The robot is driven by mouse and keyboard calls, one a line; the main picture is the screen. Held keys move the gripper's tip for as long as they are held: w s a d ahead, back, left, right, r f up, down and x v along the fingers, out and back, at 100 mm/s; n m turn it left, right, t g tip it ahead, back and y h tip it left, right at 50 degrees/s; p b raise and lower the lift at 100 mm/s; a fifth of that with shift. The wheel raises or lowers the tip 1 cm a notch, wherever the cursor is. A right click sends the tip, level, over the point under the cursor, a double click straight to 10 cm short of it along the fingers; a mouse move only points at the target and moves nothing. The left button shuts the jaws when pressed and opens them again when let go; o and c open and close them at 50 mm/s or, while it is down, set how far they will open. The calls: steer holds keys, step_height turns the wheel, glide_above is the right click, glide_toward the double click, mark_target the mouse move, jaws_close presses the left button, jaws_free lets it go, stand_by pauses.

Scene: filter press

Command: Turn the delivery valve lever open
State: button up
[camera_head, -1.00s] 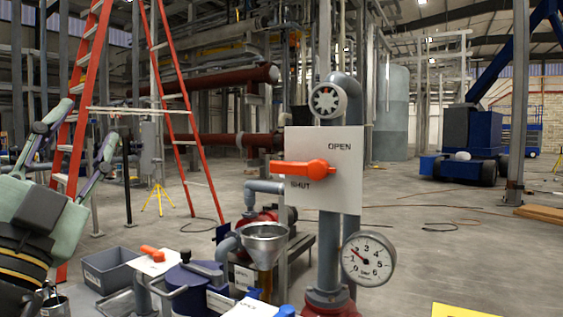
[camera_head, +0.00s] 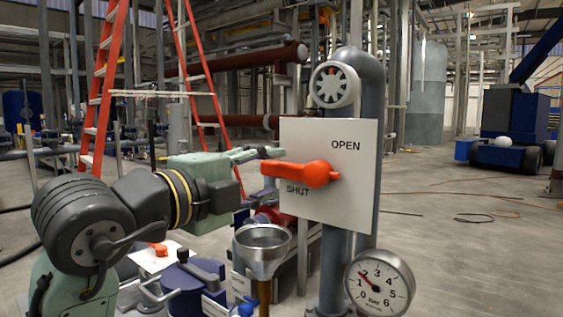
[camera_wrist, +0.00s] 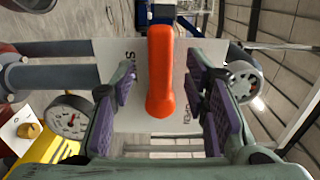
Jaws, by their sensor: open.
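The delivery valve lever (camera_head: 302,172) is orange and lies roughly level across a white plate (camera_head: 352,205) marked OPEN at the top and SHUT lower left. Its free end points left, just above the word SHUT. My gripper (camera_head: 262,154) is at the left of the lever, its fingers reaching toward the free end. In the wrist view the lever (camera_wrist: 160,75) stands between the two purple-padded fingers of my gripper (camera_wrist: 165,100), with a gap on each side. The gripper is open and does not visibly touch the lever.
A pressure gauge (camera_head: 380,284) sits below right of the plate, and a white handwheel (camera_head: 334,86) above it on the grey pipe. The floor to the right is mostly clear.

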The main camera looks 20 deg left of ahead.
mark_target(277, 171)
steer(key=shift+p+x, duration=0.45)
steer(key=shift+x, duration=1.8)
steer(key=shift+c, duration=0.2)
jaws_close()
